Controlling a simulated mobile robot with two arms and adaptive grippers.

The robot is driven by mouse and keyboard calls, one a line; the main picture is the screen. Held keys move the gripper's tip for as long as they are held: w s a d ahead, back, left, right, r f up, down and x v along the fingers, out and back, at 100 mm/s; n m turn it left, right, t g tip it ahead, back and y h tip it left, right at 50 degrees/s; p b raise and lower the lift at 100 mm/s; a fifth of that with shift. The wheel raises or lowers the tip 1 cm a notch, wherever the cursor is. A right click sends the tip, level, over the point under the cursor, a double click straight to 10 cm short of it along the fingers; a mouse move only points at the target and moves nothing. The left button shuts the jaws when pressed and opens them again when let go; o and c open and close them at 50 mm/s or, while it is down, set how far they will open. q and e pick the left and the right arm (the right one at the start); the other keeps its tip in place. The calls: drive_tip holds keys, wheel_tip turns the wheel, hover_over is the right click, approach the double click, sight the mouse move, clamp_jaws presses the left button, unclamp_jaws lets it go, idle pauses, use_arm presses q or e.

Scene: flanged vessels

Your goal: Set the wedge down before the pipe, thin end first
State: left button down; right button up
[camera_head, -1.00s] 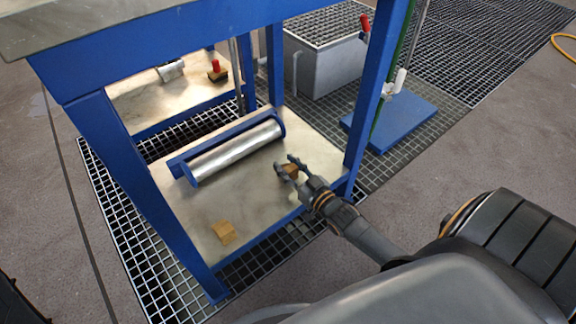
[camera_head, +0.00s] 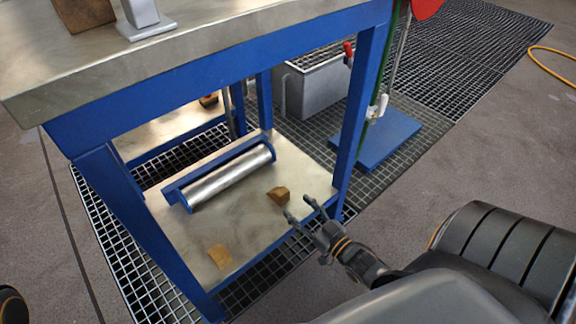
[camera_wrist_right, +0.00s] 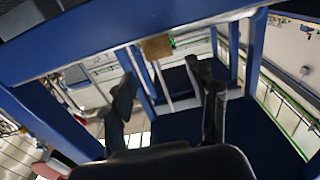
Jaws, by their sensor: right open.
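The silvery pipe (camera_head: 230,178) lies along a blue-ended rack on the metal lower shelf (camera_head: 185,232). A brown wooden wedge (camera_head: 278,194) sits on the shelf on the near side of the pipe, towards its right end, apart from it. My right gripper (camera_head: 298,207) is open and empty at the shelf's front right edge, just short of the brown wedge. Its spread fingers also show in the right wrist view (camera_wrist_right: 166,92). My left gripper is not visible.
Blue table legs (camera_head: 358,120) and the tabletop (camera_head: 200,35) frame the shelf. A small brown block (camera_wrist_right: 157,46) shows between my fingers in the wrist view; which one is unclear. Floor grating (camera_head: 95,215) lies left, and a blue base plate (camera_head: 378,143) right.

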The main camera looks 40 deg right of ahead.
drive_tip(key=shift+s+d, duration=0.1)
drive_tip(key=shift+s, duration=1.25)
drive_tip(key=shift+p, duration=0.3)
